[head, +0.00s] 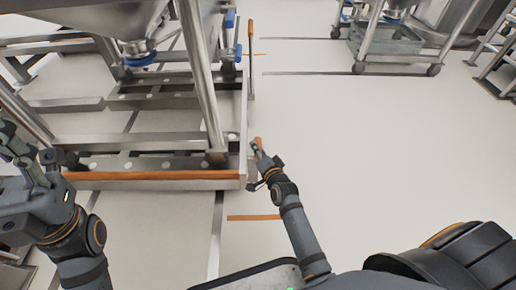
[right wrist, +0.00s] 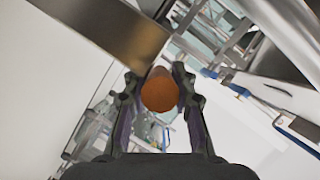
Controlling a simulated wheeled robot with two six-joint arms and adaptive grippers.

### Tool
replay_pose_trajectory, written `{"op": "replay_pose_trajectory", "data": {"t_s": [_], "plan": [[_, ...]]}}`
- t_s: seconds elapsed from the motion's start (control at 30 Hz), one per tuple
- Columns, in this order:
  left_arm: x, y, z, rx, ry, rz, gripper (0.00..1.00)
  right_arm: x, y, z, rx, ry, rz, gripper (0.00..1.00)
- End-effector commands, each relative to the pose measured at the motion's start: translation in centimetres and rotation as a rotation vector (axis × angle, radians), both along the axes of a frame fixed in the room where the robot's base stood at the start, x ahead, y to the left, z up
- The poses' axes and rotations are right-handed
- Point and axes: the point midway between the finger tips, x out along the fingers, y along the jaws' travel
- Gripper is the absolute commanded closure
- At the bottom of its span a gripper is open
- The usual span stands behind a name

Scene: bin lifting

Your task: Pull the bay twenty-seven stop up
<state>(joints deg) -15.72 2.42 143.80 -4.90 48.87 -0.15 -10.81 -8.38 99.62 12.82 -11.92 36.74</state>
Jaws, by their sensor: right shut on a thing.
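An orange-ended stop handle (head: 258,142) is at the near right corner of the steel bay frame in the head view. My right gripper (head: 257,151) is at that corner, shut on the handle. In the right wrist view the round orange end of the handle (right wrist: 160,92) sits between the two fingers of my right gripper (right wrist: 160,105). The lower part of the stop is hidden. My left gripper (head: 35,160) is at the left edge of the head view, with its fingers apart and nothing seen between them. I cannot read a bay number.
The bay frame (head: 150,181) has an orange strip along its near edge. A steel bin on legs (head: 203,85) stands over it. Another orange-ended upright handle (head: 251,45) is farther back. A wheeled cart (head: 385,40) is at the back right. The pale floor right of the frame is clear.

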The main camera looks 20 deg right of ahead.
Motion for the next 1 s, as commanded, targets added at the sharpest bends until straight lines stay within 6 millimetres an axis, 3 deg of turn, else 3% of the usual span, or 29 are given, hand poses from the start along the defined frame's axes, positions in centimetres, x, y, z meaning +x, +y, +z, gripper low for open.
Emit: {"op": "replay_pose_trajectory", "data": {"t_s": [0.03,0.07,0.2,0.67,0.7,0.83,1.0], "plan": [[-0.1,-0.3,0.8,0.014,0.03,-0.006,0.51,0.1,0.0,2.2,0.001,-0.005,-0.001,1.0],[-0.3,-0.3,1.2,0.019,0.037,-0.01,0.51,0.1,0.0,2.9,0.001,-0.005,-0.001,1.0],[-0.6,-0.1,3.1,0.009,0.03,-0.019,0.51,0.1,0.0,4.4,0.0,-0.007,-0.002,1.0],[-0.6,0.1,3.5,0.001,0.026,-0.023,0.51,0.2,-0.1,4.6,0.0,-0.011,-0.003,1.0],[-0.6,0.1,3.5,0.001,0.026,-0.023,0.51,0.2,-0.1,4.6,0.0,-0.011,-0.003,0.69],[-0.6,0.1,3.5,0.001,0.026,-0.023,0.51,0.1,-0.1,4.6,0.0,-0.009,-0.001,0.51],[-0.6,0.1,3.5,0.001,0.026,-0.023,0.51,0.1,0.0,4.4,0.0,-0.006,-0.001,0.51]]}}
